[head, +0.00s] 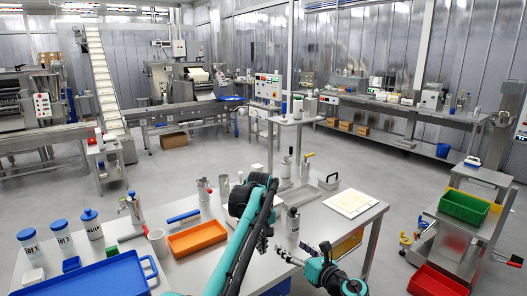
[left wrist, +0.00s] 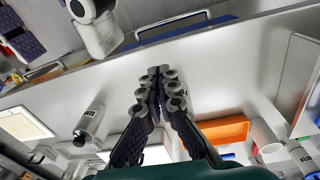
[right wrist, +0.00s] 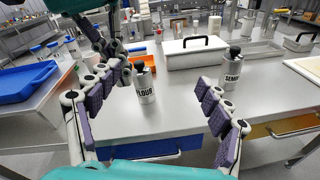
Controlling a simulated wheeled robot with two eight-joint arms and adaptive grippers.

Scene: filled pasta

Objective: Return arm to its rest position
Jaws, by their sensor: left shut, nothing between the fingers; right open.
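My left gripper (left wrist: 160,75) is shut and empty in the left wrist view, above the steel table. In the head view my left arm crosses the middle and its gripper is hidden behind the arm. My right gripper (right wrist: 154,78) is open and empty in the right wrist view. In the head view the right gripper (head: 304,254) is near the table's front right. A flour shaker (right wrist: 145,84) stands upright beyond its spread fingers, apart from them. A semolina shaker (right wrist: 229,77) stands to the right of the flour shaker.
The steel table (head: 213,268) carries an orange tray (head: 197,238), a blue tray (head: 95,280), a pale board (head: 351,203) and several lidded jars at left. A white box with a handle (right wrist: 196,54) stands behind the shakers. A side cart (head: 463,240) holds green and red bins at right.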

